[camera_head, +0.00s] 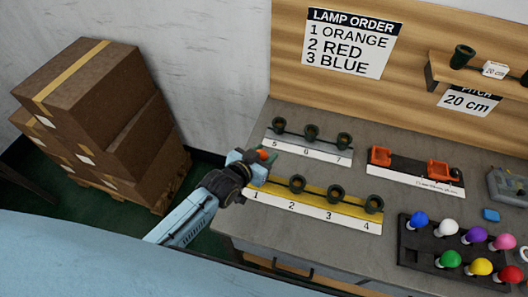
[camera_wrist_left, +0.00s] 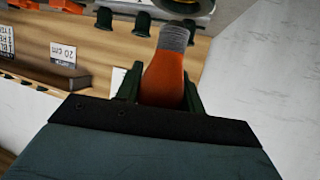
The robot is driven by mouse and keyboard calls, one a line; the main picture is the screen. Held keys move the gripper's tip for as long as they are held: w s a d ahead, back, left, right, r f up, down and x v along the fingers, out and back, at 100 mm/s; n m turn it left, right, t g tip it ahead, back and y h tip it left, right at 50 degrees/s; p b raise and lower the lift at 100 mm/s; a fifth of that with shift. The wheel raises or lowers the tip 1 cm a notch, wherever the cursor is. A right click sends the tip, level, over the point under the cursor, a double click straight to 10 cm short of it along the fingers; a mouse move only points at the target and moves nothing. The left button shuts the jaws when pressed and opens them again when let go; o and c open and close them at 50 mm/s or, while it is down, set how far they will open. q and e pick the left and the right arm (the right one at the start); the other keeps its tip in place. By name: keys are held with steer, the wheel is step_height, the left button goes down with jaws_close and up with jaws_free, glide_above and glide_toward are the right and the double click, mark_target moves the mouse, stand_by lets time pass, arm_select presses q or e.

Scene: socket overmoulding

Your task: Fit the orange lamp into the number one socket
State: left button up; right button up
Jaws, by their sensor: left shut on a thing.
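My left gripper (camera_head: 257,160) is shut on the orange lamp (camera_head: 266,155), above the number one end of the yellow socket strip (camera_head: 318,198). In the left wrist view the orange lamp (camera_wrist_left: 165,80) sits between the fingers, its grey threaded base (camera_wrist_left: 174,37) pointing away from the gripper. A dark round rim (camera_wrist_left: 190,15) shows just beyond the base; I cannot tell whether they touch. In the head view the number one socket is hidden by my gripper; the sockets at two (camera_head: 297,184), three (camera_head: 335,193) and four (camera_head: 374,204) look empty. My right gripper is out of view.
Behind stands a white strip (camera_head: 308,150) with sockets 5 to 7. A lamp tray (camera_head: 415,251) holds several coloured lamps at the right. An orange-and-black fixture (camera_head: 410,168) stands at the back. The sign (camera_head: 350,43) lists 1 orange, 2 red, 3 blue.

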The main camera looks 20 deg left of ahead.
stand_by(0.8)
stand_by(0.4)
arm_select(q)
steer(key=shift+p, duration=0.65)
stand_by(0.4)
steer(key=shift+f+b, duration=1.05)
steer(key=shift+f, duration=0.3)
steer(key=o, duration=1)
steer(key=shift+r, duration=0.1)
steer(key=shift+o, duration=0.2)
steer(key=p+v, duration=0.1)
steer(key=v, duration=1.2)
steer(key=shift+s+p, duration=0.15)
steer(key=shift+p, duration=0.15)
